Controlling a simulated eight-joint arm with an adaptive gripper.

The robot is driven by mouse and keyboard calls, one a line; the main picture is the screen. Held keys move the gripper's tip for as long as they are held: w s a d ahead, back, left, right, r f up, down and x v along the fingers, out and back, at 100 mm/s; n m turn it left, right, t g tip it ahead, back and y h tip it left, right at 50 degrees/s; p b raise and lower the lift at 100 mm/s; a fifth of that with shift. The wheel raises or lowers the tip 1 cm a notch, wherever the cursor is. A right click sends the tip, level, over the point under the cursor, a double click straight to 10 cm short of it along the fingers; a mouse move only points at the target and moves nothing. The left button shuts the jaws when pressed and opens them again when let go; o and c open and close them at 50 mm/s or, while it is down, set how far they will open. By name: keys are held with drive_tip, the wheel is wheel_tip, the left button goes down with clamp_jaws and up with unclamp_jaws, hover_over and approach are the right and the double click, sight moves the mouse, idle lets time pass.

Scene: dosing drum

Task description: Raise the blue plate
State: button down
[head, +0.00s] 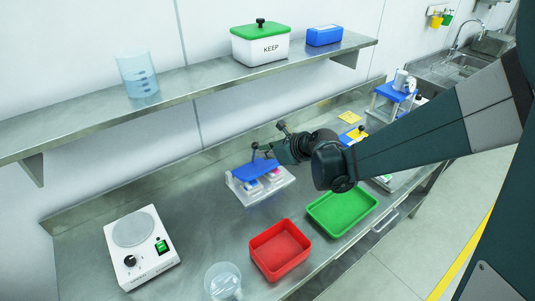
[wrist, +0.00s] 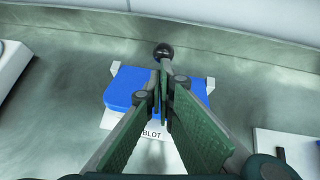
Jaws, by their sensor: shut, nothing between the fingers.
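The blue plate (head: 257,170) lies on a white stand (head: 247,193) in the middle of the bench. In the wrist view the plate (wrist: 126,86) is ahead of and partly behind my fingers, with a white label reading "BLOT" below it. A rod with a black ball knob (wrist: 163,50) rises by the plate's far edge; the knob also shows in the head view (head: 255,146). My gripper (wrist: 163,97) is shut and empty, its tips over the plate's right half in the wrist view. In the head view my gripper (head: 273,152) is above the plate's right side. Whether the tips touch the rod I cannot tell.
A red tray (head: 280,250), green tray (head: 342,210) and clear beaker (head: 223,281) stand in front. A white hotplate-like device (head: 140,245) is at left. A second blue-topped stand (head: 393,93) stands back right. A shelf (head: 190,84) runs above the bench.

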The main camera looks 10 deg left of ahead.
drive_tip(key=shift+w+a+r+g+h+p, duration=0.8)
drive_tip(key=shift+w+a+r+p, duration=0.05)
drive_tip(key=shift+a, duration=0.1)
drive_tip(key=shift+w+a+r+g+h+p, duration=0.3)
drive_tip(key=shift+w+a+g+h+p, duration=0.15)
drive_tip(key=shift+w+a+g+h, duration=0.45)
drive_tip(key=shift+w+a+r, duration=0.15)
drive_tip(key=shift+w+a, duration=0.3)
drive_tip(key=shift+w, duration=0.05)
drive_tip(key=w+a+f, duration=0.1)
drive_tip(key=w+a, duration=0.4)
drive_tip(key=shift+w+a+b, duration=0.25)
drive_tip(key=shift+b, duration=0.2)
drive_tip(key=shift+f, duration=0.1)
drive_tip(key=shift+d, duration=0.1)
